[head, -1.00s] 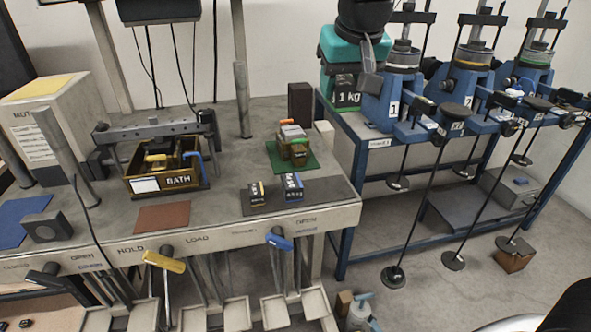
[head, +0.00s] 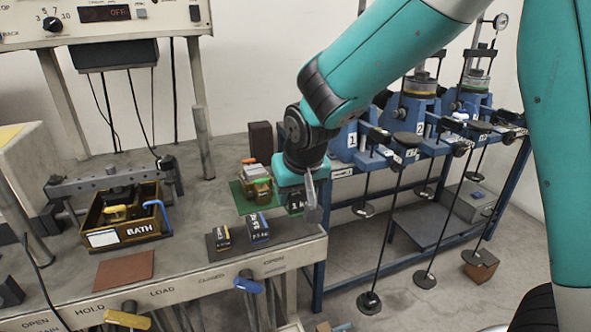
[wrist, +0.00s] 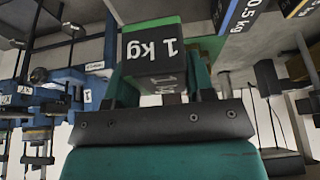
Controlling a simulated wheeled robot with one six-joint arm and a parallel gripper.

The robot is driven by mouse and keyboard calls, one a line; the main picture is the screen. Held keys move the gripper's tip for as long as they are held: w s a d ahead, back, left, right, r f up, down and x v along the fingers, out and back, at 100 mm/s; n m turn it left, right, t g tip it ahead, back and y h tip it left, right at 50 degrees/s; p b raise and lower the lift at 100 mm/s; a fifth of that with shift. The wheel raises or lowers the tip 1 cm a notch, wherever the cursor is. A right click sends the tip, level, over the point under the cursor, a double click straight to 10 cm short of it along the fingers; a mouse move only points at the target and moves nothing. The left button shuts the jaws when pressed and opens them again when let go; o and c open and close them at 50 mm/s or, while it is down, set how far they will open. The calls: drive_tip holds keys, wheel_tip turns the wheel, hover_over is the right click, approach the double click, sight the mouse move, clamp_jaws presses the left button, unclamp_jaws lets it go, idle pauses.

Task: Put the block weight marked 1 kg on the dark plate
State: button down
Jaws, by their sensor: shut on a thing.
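My gripper (head: 306,196) is shut on the block weight marked 1 kg (head: 295,203), a black block with a green edge. In the wrist view the block (wrist: 152,50) sits between the fingers, its label upside down. The dark plate (head: 285,229) lies at the bench's front right. The held block shows just beyond the plate's right part; I cannot tell its height above the bench. Two smaller block weights stand on the plate: a yellow-marked one (head: 222,238) and a blue-marked one marked 0.5 kg (head: 258,229). Free plate surface shows right of the blue-marked one.
A green mat (head: 240,197) with a small stack of things (head: 258,186) lies behind the plate. The BATH box (head: 105,235) and a brown mat (head: 124,269) are to the left. Blue lever frames (head: 341,142) stand on a rack at right. Levers hang along the bench front.

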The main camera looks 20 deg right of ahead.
sight(295, 208)
drive_tip(key=shift+f, duration=2.25)
drive_tip(key=shift+f, duration=0.15)
drive_tip(key=shift+c, duration=2.4)
unclamp_jaws()
drive_tip(key=shift+r, duration=0.3)
drive_tip(key=v, duration=1.1)
drive_tip(key=s+a+n+g+y, duration=0.2)
drive_tip(key=s+n, duration=0.1)
drive_tip(key=s, duration=0.7)
drive_tip(key=s+a+r+n+g+y, duration=0.1)
drive_tip(key=s+n, duration=0.3)
drive_tip(key=s, duration=0.6)
drive_tip(key=shift+s+a+g+y, duration=0.35)
drive_tip(key=shift+a+g+y, duration=0.25)
drive_tip(key=shift+a+g, duration=0.15)
